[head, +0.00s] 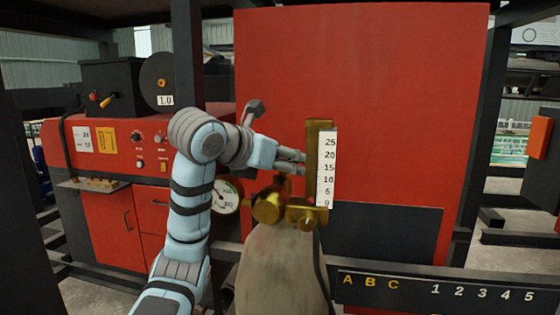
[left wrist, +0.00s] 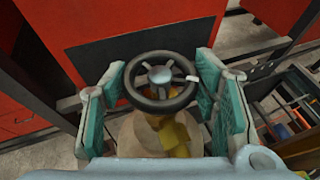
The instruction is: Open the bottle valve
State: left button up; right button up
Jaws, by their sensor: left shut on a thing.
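The gas bottle (head: 278,275) stands upright in the middle of the head view, with a brass valve and regulator (head: 270,205) on top. The black valve handwheel (left wrist: 133,90) with a grey hub shows in the left wrist view, with a small white mark on its right side. My left gripper (head: 291,161) is above the valve, its green-padded fingers on either side of the wheel in the left wrist view (left wrist: 160,82), shut on it. In the head view the wheel is mostly hidden by the gripper. My right gripper is not in view.
A round pressure gauge (head: 227,195) and an upright flow scale (head: 326,165) flank the valve. A large red panel (head: 400,100) stands behind. A red machine (head: 110,145) is at left. A dark rail with letters and numbers (head: 450,290) runs at lower right.

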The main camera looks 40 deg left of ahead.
pick_arm(q)
jog(key=shift+n+y, duration=0.3)
jog(key=shift+y, duration=0.1)
jog(key=o, duration=1)
jog(key=shift+o, duration=0.8)
jog(key=shift+w+f, duration=0.1)
jog(key=shift+w, duration=0.1)
jog(key=shift+s, duration=0.1)
